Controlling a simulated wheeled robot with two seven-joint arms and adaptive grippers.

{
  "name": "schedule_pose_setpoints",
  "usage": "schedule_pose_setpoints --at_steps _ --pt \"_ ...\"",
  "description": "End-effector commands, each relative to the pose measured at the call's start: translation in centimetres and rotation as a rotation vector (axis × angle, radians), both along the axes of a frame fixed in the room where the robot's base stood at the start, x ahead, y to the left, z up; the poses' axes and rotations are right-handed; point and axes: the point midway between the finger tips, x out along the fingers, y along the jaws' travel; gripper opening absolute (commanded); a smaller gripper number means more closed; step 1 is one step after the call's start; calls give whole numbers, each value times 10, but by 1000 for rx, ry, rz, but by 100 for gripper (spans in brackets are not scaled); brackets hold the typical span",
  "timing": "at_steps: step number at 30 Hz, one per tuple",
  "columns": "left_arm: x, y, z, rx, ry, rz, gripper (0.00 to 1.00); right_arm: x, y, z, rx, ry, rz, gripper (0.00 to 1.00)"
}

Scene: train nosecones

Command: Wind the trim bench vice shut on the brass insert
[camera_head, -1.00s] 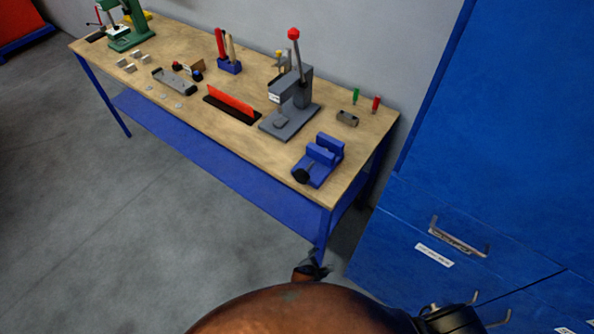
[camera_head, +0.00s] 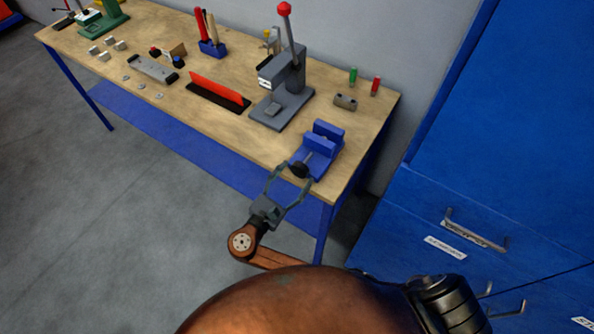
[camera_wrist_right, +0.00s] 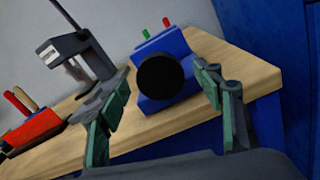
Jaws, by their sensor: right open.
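The blue bench vice (camera_head: 321,146) sits at the near right corner of the workbench, with its dark round knob (camera_head: 299,169) facing the front edge. My right gripper (camera_head: 294,172) is open, its two fingers on either side of the knob in the head view. In the right wrist view the knob (camera_wrist_right: 163,77) shows as a black disc between and beyond the open fingers (camera_wrist_right: 155,100); I cannot tell whether they touch it. The blue vice body (camera_wrist_right: 178,55) is behind it. I cannot make out the brass insert in the vice. My left gripper is not in view.
A grey press (camera_head: 284,90) with a red-knobbed lever stands left of the vice on the workbench (camera_head: 215,120). A grey block (camera_head: 346,102) and green and red upright pieces are behind the vice. Blue drawers (camera_head: 470,190) stand to the right.

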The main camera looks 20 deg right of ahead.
Motion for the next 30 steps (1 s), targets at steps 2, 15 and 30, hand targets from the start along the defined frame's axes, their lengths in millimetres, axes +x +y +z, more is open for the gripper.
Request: schedule_pose_setpoints --at_steps 2,15,30 --pt "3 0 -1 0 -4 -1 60 6 -8 0 -2 -1 0 60" --pt "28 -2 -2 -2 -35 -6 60 14 -15 0 1 1 4 60" --pt "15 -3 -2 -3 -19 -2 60 14 -15 -1 1 1 4 26"
